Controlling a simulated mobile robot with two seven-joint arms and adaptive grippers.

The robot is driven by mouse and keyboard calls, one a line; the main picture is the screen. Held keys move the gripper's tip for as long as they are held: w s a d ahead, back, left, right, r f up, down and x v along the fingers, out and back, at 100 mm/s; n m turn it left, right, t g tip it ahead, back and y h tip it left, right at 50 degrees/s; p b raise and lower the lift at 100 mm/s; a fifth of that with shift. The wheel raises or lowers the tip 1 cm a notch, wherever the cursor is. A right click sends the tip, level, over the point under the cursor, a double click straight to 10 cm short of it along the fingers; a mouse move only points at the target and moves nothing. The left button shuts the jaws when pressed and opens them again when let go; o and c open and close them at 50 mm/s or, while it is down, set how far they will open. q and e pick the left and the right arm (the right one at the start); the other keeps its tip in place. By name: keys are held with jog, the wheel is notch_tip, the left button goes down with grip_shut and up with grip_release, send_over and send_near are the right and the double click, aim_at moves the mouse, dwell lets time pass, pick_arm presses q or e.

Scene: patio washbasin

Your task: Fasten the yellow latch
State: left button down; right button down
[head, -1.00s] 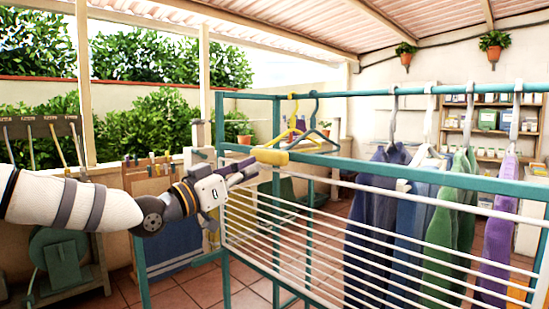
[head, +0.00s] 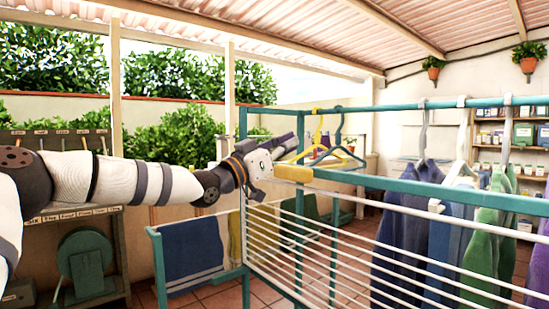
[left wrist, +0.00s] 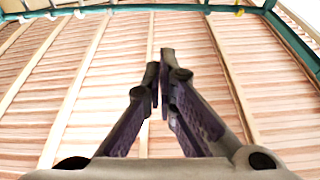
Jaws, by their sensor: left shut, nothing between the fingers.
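The yellow latch (head: 294,173) sits at the end of the teal top rail (head: 390,186) of the drying rack. It lies flat along the rail. My left gripper (head: 290,143) is just above and behind the latch in the head view. Whether it touches the latch cannot be told. In the left wrist view my left gripper (left wrist: 160,70) has its fingers brought together with nothing between them, and it points up at the roof. The latch does not show in that view. My right gripper is not in view.
The rack's white bars (head: 350,245) run below the rail. A yellow hanger (head: 317,140) and a teal hanger (head: 338,140) hang behind the latch. Hanging clothes (head: 440,230) fill the right side. A blue towel (head: 192,255) hangs at lower left.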

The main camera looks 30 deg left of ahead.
aim_at(296, 172)
pick_arm(q)
jog(key=shift+w+d+f, duration=0.1)
jog(key=shift+w+f, duration=0.15)
jog(key=shift+f, duration=0.4)
jog(key=shift+w+d+f, duration=0.1)
jog(key=shift+w+f, duration=0.15)
jog(key=shift+f, duration=0.35)
jog(key=shift+w+f, duration=0.25)
jog(key=shift+f, duration=0.4)
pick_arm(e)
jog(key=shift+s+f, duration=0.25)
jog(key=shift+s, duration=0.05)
